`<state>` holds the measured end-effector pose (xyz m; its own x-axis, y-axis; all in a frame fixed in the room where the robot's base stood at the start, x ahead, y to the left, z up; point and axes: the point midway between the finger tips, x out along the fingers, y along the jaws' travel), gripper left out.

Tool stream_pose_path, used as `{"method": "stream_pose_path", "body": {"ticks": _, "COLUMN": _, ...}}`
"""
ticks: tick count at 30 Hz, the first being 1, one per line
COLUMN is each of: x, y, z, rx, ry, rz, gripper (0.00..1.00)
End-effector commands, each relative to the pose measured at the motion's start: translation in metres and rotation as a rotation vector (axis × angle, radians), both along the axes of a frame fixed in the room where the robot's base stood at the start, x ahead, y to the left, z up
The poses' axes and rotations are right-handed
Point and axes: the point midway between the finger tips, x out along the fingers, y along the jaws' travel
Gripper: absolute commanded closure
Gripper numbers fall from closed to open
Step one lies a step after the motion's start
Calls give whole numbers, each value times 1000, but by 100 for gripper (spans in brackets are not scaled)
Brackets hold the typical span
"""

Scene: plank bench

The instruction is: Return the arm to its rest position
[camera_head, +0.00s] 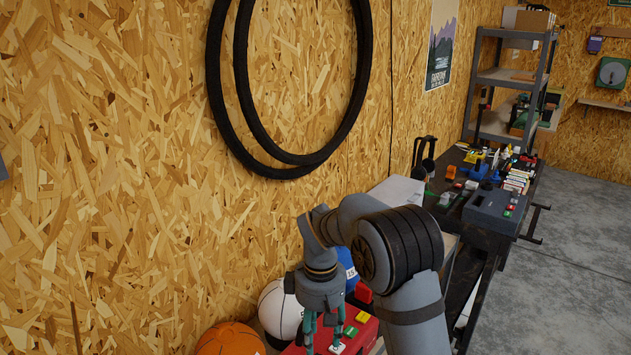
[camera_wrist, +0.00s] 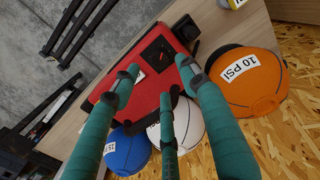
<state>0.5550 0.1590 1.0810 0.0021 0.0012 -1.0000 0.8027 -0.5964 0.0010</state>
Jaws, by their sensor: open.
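My gripper (camera_head: 323,335) hangs from my bent arm in the lower middle of the head view, over a red case (camera_head: 363,335). In the wrist view my gripper (camera_wrist: 160,88) has its teal fingers spread, with nothing held between them. The red case (camera_wrist: 140,107) lies beyond and partly behind the fingers in that view. I cannot tell whether a finger touches the case. My arm's elbow is folded in front of the bench.
An orange ball (camera_head: 230,341), a white ball (camera_head: 279,310) and a blue ball (camera_head: 346,267) are by the chipboard wall. A dark toolbox (camera_head: 492,208) and a cluttered bench extend back right. Black tyres (camera_head: 241,65) hang above. Open concrete floor (camera_head: 570,285) lies right.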

Motion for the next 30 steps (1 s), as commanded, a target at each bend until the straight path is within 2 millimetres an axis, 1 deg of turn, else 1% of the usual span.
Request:
{"method": "stream_pose_path", "body": {"ticks": 1, "x": -2, "y": 0, "z": -12, "rx": -2, "ry": 8, "rz": 0, "gripper": 56}}
{"method": "stream_pose_path", "body": {"ticks": 10, "x": -2, "y": 0, "z": -78, "rx": -2, "ry": 5, "rz": 0, "gripper": 56}}
{"method": "stream_pose_path", "body": {"ticks": 11, "x": -1, "y": 0, "z": -78, "rx": 0, "ry": 3, "rz": -24, "gripper": 56}}
{"method": "stream_pose_path", "body": {"ticks": 12, "x": 0, "y": 0, "z": -76, "rx": 2, "ry": 0, "rz": -89, "gripper": 56}}
{"method": "stream_pose_path", "body": {"ticks": 29, "x": -1, "y": 0, "z": -73, "rx": 3, "ry": 6, "rz": -873, "gripper": 56}}
{"method": "stream_pose_path", "body": {"ticks": 30, "x": 1, "y": 1, "z": -69, "rx": 8, "ry": 1, "rz": -900, "gripper": 56}}
